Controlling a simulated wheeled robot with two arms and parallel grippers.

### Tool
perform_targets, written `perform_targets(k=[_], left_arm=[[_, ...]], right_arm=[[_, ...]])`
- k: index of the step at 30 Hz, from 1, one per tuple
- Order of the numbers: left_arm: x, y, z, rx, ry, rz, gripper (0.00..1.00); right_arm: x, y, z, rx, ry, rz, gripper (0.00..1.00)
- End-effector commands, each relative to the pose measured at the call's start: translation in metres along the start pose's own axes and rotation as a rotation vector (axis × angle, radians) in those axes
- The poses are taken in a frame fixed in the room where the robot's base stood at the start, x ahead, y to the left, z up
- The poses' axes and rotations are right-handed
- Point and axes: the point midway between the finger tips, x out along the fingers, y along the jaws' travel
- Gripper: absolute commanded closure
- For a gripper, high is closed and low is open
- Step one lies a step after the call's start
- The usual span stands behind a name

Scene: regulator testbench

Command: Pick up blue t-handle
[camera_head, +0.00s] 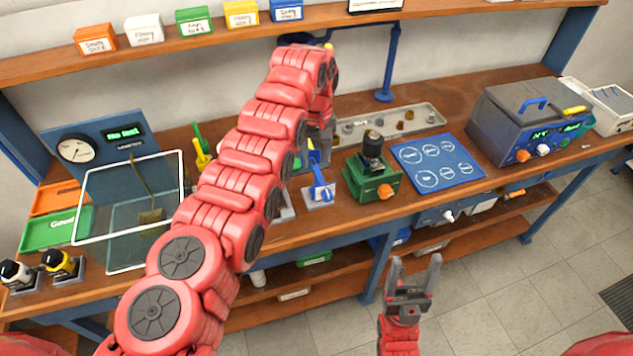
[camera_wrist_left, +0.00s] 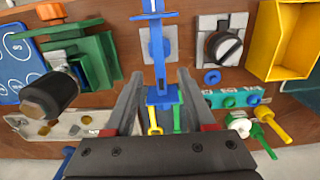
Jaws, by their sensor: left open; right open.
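The blue T-handle (camera_head: 320,187) stands on a small light grey plate on the bench, left of the green regulator. In the left wrist view the blue T-handle (camera_wrist_left: 157,52) stretches from the top edge down to between the fingers. My left gripper (camera_head: 322,150) is open, pointing down just behind and above the handle in the head view; its fingertips are partly hidden by my arm. In the left wrist view the left gripper (camera_wrist_left: 160,92) has a finger on each side of the handle's blue end; contact cannot be told. My right gripper (camera_head: 412,275) is open and empty, in front of the bench.
The green regulator (camera_head: 374,180) with a black knob stands close right of the handle. A yellow bin (camera_wrist_left: 284,40) and a black-knobbed plate (camera_wrist_left: 222,45) are near in the left wrist view.

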Motion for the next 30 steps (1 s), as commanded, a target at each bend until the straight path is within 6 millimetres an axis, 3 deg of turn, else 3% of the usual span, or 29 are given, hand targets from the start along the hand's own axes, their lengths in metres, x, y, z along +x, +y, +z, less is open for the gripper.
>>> perform_targets(k=[8,13,18,25,30], left_arm=[[0.011,0.000,0.000,0.000,0.001,0.000,0.45],[0.032,-0.001,0.003,0.000,-0.004,-0.002,0.45],[0.056,0.000,0.002,0.000,0.001,-0.001,0.45],[0.058,0.000,0.001,0.000,0.004,0.002,0.45],[0.058,0.000,0.001,0.000,0.003,0.001,0.76]], right_arm=[[0.011,0.001,-0.002,0.000,0.000,0.000,0.35],[0.034,0.002,-0.006,0.000,0.000,0.000,0.35],[0.030,0.002,-0.005,0.000,-0.001,0.000,0.35],[0.030,0.002,-0.005,0.000,-0.001,0.000,0.35],[0.030,0.002,-0.005,0.000,-0.001,0.000,0.35]])
